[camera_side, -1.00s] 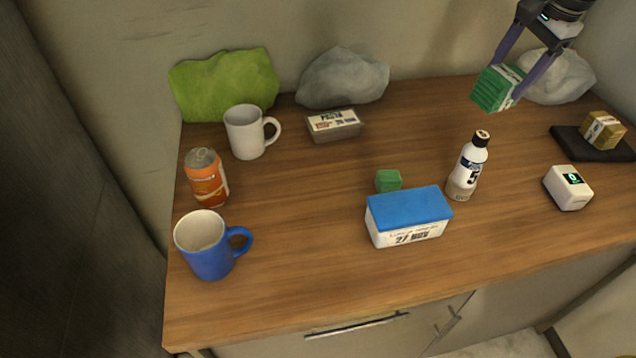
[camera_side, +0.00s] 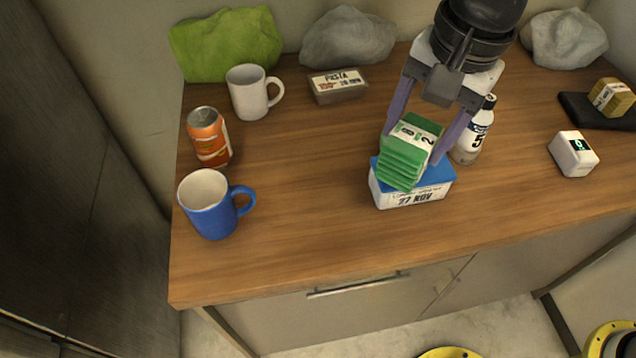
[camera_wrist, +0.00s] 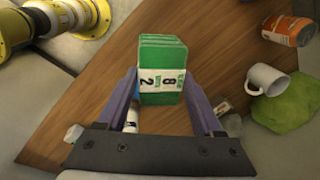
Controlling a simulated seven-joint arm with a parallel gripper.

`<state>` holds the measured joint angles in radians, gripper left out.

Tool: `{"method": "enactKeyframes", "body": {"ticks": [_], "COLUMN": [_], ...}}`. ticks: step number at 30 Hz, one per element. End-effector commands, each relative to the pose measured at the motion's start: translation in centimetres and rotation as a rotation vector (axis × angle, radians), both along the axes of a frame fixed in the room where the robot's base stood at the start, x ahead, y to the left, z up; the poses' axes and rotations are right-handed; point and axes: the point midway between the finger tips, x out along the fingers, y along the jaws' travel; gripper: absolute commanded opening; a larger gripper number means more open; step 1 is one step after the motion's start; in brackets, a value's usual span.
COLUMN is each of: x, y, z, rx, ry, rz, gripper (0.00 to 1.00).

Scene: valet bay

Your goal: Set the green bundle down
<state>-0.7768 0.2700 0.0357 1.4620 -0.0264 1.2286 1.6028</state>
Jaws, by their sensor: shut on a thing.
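The green bundle (camera_side: 403,160) is a stack of green slips with a white printed band. The small green block seen earlier behind the box is hidden now.
A white bottle (camera_side: 473,140) stands close right of my gripper. A blue mug (camera_side: 210,210), orange can (camera_side: 208,138) and white mug (camera_side: 248,95) stand at left. A pasta box (camera_side: 338,86) lies behind. A white device (camera_side: 573,155) and dark tray (camera_side: 590,118) are right. The front middle is clear.

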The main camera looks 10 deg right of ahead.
Motion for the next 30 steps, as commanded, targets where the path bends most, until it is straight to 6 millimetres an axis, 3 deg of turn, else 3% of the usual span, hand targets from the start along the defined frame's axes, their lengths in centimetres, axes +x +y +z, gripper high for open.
{"method": "enactKeyframes", "body": {"ticks": [7,20,24,30], "x": [0.7,6.7,8.2,9.6], "y": [0.6,6.3,7.7,9.1], "z": [-2.6,-6.3,-8.9,-11.0], "rx": [-0.001,0.001,-0.003,0.001], "ry": [0.001,-0.001,0.003,-0.001], "rz": [-0.001,-0.001,-0.001,-0.001], "gripper": [0.00,0.00,0.00,0.00]}}
